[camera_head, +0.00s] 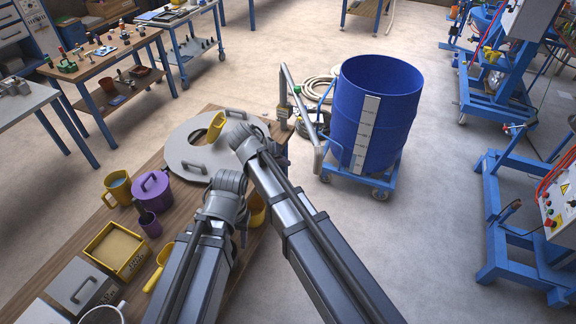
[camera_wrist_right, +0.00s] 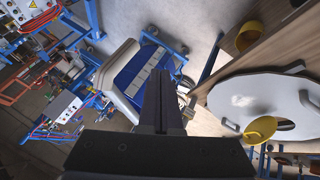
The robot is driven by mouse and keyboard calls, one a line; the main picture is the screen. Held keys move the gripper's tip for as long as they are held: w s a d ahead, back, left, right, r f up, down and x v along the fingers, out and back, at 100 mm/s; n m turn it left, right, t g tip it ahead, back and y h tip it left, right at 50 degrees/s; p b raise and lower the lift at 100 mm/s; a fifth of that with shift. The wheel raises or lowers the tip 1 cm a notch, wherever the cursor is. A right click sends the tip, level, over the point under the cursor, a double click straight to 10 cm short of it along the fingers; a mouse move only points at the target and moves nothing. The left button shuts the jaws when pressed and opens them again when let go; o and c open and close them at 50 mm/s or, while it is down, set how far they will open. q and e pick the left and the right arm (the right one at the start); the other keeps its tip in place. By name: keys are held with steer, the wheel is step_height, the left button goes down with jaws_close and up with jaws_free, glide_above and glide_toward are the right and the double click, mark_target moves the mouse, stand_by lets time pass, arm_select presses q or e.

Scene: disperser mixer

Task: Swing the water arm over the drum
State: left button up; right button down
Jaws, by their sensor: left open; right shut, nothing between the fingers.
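The blue drum (camera_head: 378,105) stands upright on a wheeled blue dolly (camera_head: 360,178), right of the wooden table. The water arm looks to be the grey pipe (camera_head: 303,108) at the table's far right corner. Its short end (camera_head: 318,158) points down beside the drum's left side, outside the rim. My right gripper (camera_wrist_right: 166,95) is shut and empty; the drum (camera_wrist_right: 148,68) lies beyond its fingers in the right wrist view. In the head view my left arm's wrist (camera_head: 226,184) is above the table; its fingers are mostly hidden.
A grey round lid (camera_head: 190,152) with a yellow scoop (camera_head: 216,125) lies on the table. Purple and yellow containers (camera_head: 151,190) and a yellow tray (camera_head: 115,248) stand at left. A coiled hose (camera_head: 318,88) lies behind the pipe. Blue machine frames (camera_head: 500,225) stand at right, with clear floor between.

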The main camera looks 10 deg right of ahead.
steer(key=w+d+f+b, duration=0.2)
steer(key=d+f+b, duration=0.3)
steer(key=d, duration=0.3)
steer(key=shift+f, duration=0.6)
